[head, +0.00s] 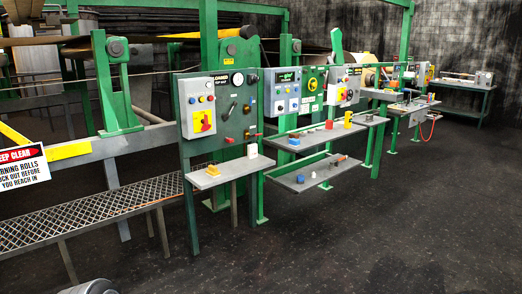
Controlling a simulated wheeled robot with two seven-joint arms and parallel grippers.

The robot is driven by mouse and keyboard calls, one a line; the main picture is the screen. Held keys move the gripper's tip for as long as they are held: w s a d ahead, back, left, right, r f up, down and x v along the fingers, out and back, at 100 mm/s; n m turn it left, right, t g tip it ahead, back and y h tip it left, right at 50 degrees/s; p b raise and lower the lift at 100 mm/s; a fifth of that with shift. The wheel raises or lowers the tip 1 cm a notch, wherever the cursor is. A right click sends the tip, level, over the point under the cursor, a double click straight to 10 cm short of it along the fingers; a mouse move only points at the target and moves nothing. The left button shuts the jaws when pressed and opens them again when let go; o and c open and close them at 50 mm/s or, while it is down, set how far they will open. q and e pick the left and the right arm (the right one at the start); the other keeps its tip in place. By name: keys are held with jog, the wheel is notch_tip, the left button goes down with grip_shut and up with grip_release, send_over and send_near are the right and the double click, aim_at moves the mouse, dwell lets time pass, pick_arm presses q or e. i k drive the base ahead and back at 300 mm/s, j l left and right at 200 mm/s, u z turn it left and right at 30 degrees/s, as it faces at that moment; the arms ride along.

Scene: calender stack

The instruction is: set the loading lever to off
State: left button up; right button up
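A green control panel (186,84) stands upright at the middle left, some way off from me. A black slanted lever (232,108) is on its face, right of a grey box (197,106) with buttons and a red and yellow switch (203,122). A small red-tipped handle (258,135) shows at the panel's right edge. The labels are too small to read, so I cannot tell which of these is the loading lever or its setting. Neither of my grippers is in view.
A grey shelf (230,173) juts out below the panel, with small items on it. More panels and shelves (315,172) run to the right. A mesh walkway (90,215) and warning sign (22,167) are at left. The dark floor (350,240) in front is clear.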

aim_at(235, 102)
jog(key=i, duration=4.4)
jog(key=z, duration=0.35)
